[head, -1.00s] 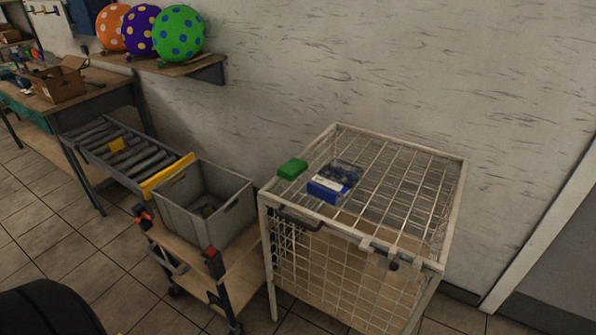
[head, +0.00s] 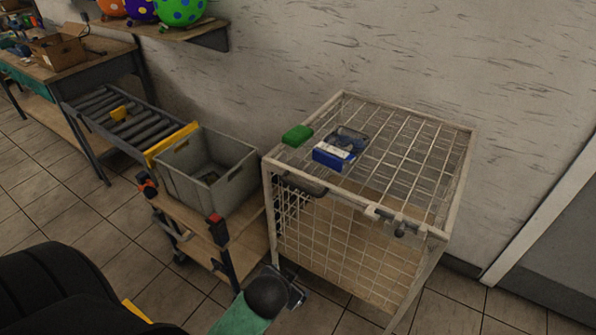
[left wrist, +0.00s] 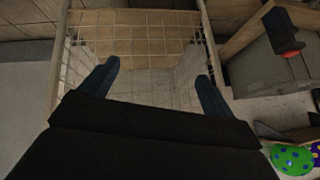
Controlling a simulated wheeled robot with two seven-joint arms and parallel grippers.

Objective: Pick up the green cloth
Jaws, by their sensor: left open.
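The green cloth (head: 297,136), a small folded block-like piece, lies on the wire top of the cage (head: 405,212), near its left edge. My left gripper (head: 291,285) is low in front of the cage in the head view, well below the cloth and apart from it. In the left wrist view, the two dark fingers of my left gripper (left wrist: 158,72) are spread apart with nothing between them, in front of the cage mesh (left wrist: 150,88). The cloth cannot be made out in the left wrist view. My right gripper is not in view.
A blue and white box (head: 333,155) and a clear-and-dark pack (head: 349,138) lie right beside the cloth. A grey bin (head: 207,168) stands on a wooden cart left of the cage. A roller conveyor (head: 118,113) is farther left. A wall stands behind the cage.

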